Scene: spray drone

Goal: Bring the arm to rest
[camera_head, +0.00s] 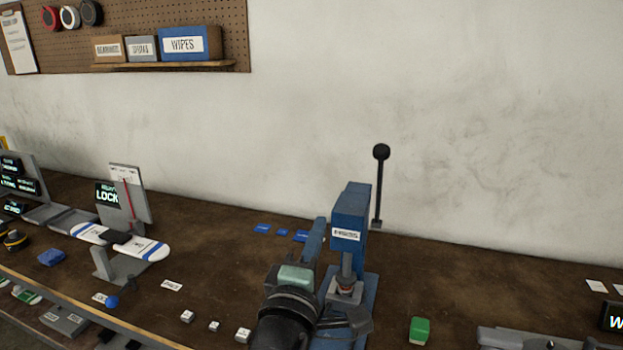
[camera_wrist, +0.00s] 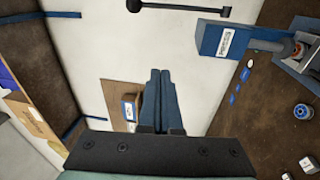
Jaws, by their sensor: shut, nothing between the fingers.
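My gripper (camera_head: 319,224) points up and away over the workbench, just left of the blue press (camera_head: 347,215). In the wrist view its two blue-grey fingers (camera_wrist: 158,75) are together with nothing between them. The fingers stand against the pale wall in that view. The press head (camera_wrist: 225,40) shows at the upper right there, apart from the fingers. In the head view my wrist covers part of the press's left side, so the gap between them is hard to judge.
The press lever (camera_head: 380,185) stands upright at the right. The wall area above is clear.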

